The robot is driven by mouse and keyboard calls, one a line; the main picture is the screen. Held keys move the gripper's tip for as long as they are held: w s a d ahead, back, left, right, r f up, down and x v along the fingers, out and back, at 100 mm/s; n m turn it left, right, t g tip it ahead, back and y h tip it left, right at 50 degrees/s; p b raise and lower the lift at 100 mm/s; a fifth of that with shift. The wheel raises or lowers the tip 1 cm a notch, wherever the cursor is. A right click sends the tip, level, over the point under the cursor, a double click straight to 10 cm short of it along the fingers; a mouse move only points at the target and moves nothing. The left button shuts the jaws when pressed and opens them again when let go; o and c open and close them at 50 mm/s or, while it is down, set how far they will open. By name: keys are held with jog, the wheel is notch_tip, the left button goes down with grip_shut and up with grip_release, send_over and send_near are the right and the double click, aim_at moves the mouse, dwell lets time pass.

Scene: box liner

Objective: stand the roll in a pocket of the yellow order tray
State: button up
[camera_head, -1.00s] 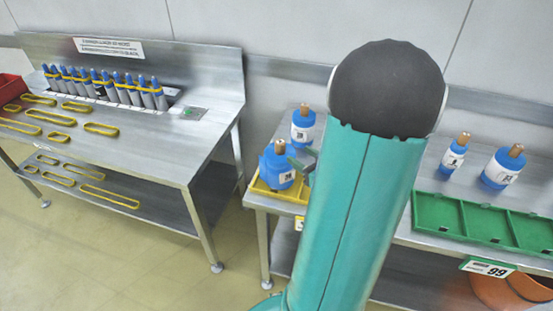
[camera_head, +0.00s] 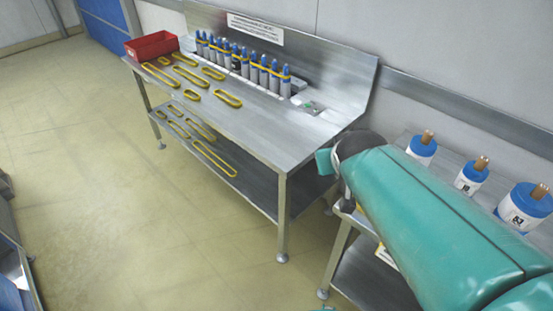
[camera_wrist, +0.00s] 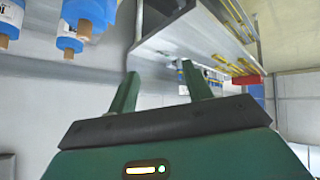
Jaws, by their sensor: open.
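My gripper (camera_wrist: 158,82) shows in the wrist view with its two green fingers apart and nothing between them. In the head view my arm covers the gripper's fingers. Blue-and-white rolls with brown cores stand on the right bench: one at the back (camera_head: 421,147), a smaller one (camera_head: 470,174) and a larger one (camera_head: 524,207).
The left bench (camera_head: 305,133) holds yellow loops (camera_head: 187,76), a row of grey-and-blue bottles (camera_head: 250,62) and a red bin (camera_head: 151,46). More loops lie on its lower shelf. The floor (camera_head: 130,200) in front is clear. A wall stands behind both benches.

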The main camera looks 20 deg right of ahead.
jog(key=s+a+n+g+y, duration=0.1)
jog(key=s+a+y, duration=0.1)
jog(key=s+a, duration=0.2)
jog(key=s+a+r+n+g+y, duration=0.1)
jog(key=s+a, duration=0.3)
jog(key=a, duration=0.5)
jog(key=shift+s+g+y, duration=0.35)
jog(key=shift+g+y, duration=0.05)
